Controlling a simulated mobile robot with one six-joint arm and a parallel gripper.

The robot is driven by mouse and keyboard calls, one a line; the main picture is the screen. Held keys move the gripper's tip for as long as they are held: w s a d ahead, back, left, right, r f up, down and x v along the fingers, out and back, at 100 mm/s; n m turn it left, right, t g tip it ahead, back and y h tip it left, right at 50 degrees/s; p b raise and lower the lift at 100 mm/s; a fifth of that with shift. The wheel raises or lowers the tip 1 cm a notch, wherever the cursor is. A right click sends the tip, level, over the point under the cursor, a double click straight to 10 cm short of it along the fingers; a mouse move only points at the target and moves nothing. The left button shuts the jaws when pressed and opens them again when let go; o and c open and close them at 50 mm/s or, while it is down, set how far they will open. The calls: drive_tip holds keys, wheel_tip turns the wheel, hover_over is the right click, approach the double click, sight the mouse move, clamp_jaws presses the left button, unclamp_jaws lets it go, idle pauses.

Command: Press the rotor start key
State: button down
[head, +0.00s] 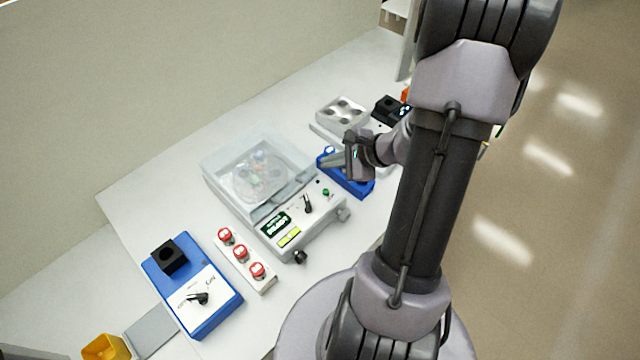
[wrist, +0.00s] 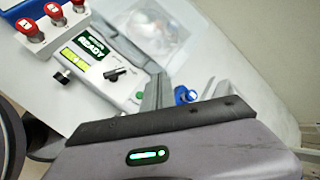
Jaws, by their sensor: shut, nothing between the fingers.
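The rotor machine has a clear lid (head: 258,170) over a round rotor, and the lid looks closed. Its sloped front panel carries a green display (head: 275,222), a yellow-green bar (head: 289,238), a black lever (head: 307,204) and a small round green button (head: 326,192). The wrist view shows the display (wrist: 92,48) reading READY, the bar (wrist: 74,57) and the lever (wrist: 115,73). I cannot read which control is the start key. My gripper (head: 328,161) is shut and empty, above the blue box behind the panel's right end. Its fingers (wrist: 155,92) also show in the wrist view.
A blue box (head: 358,188) with a blue knob stands right of the machine. A strip with several red knobs (head: 263,284) and a blue unit (head: 222,318) with a black block stand left. A metal block (head: 342,112) is at the back. A black knob (head: 300,257) is at the machine's front.

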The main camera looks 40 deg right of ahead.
sight(326, 192)
drive_tip(key=shift+f, duration=0.1)
wheel_tip(326, 192, down, 8)
drive_tip(key=b, duration=0.6)
drive_tip(key=shift+f+b, duration=0.35)
idle(1.6)
drive_tip(key=shift+f+b, duration=0.4)
drive_tip(key=shift+b, duration=0.3)
